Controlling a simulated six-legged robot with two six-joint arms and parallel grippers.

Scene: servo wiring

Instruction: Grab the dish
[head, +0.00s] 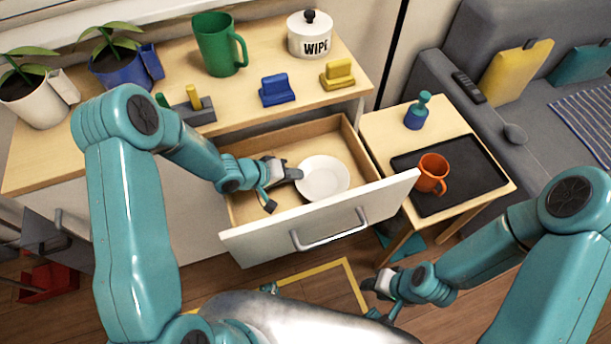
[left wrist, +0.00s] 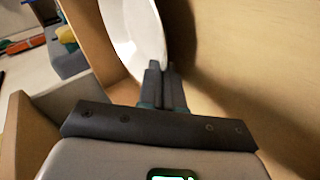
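The dish (head: 323,177) is a round white plate inside the open drawer (head: 262,211). My left gripper (head: 293,174) reaches into the drawer at the dish's left edge. In the left wrist view the two dark fingers (left wrist: 166,72) are close together at the rim of the dish (left wrist: 133,32), with the rim running in between their tips. The dish looks to be still low in the drawer; whether it touches the bottom is hard to tell. My right gripper (head: 380,286) is low at the right, away from the drawer, and its fingers are too small to read.
The drawer front (head: 320,219) with its handle borders the dish on the near side. The counter above holds a green mug (head: 214,46), a white WIPE jar (head: 309,38) and potted plants. A side table at the right holds a black tray (head: 462,180) with an orange mug (head: 431,173).

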